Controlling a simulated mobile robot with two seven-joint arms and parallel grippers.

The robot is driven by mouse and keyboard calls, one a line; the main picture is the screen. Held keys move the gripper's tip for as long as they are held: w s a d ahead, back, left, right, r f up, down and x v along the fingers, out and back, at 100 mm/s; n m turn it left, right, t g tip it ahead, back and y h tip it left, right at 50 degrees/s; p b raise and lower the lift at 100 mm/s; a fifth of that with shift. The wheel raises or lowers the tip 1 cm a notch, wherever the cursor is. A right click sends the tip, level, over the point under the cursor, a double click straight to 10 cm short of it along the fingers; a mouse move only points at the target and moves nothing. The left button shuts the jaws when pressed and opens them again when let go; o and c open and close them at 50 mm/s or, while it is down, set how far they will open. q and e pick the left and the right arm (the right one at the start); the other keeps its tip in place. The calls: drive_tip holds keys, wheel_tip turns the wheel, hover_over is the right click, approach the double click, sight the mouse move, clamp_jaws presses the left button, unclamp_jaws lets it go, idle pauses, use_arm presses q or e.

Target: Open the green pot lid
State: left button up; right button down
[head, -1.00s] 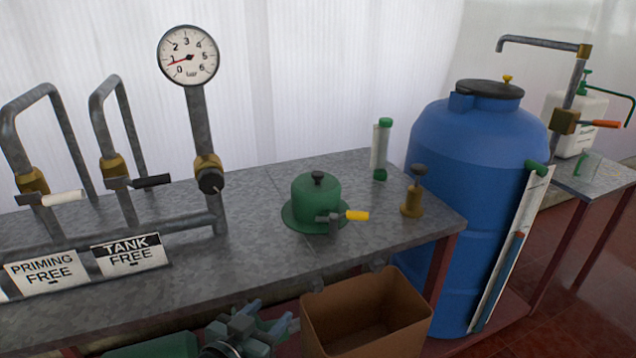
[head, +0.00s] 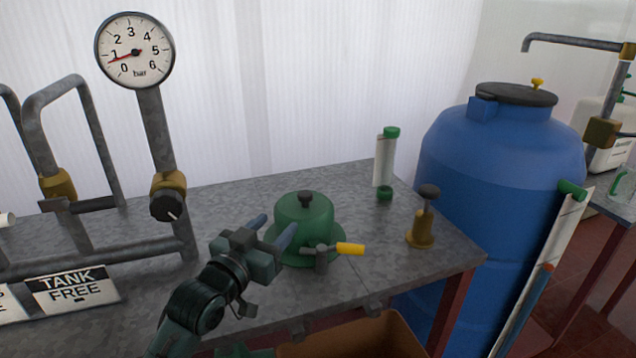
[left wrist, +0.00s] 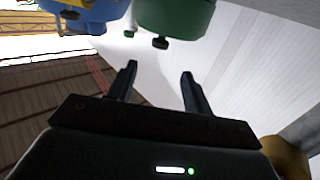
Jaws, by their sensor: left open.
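The green pot (head: 303,222) stands on the grey bench, with a black knob (head: 306,198) on top of its lid. A small tap with a yellow handle (head: 350,249) is at its front. The pot also shows at the top of the left wrist view (left wrist: 178,18), with the knob (left wrist: 160,43) pointing down in that picture. My left gripper (head: 272,228) is open and empty, just left of and in front of the pot. In the left wrist view its fingers (left wrist: 160,72) are apart, with the knob beyond them.
Left are grey pipes and a pressure gauge (head: 135,51). Right of the pot stand a brass fitting (head: 422,228) and a white tube with a green cap (head: 385,160). A large blue tank (head: 490,170) stands beyond.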

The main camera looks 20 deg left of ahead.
sight(302, 197)
use_arm(q)
drive_tip(key=w, duration=0.4)
drive_tip(key=w+d, duration=0.1)
drive_tip(key=w, duration=0.3)
drive_tip(key=w+d, duration=0.1)
drive_tip(key=w, duration=0.3)
drive_tip(key=shift+w+d+r, duration=0.1)
drive_tip(key=shift+w+d, duration=0.15)
drive_tip(key=shift+w, duration=0.15)
clamp_jaws()
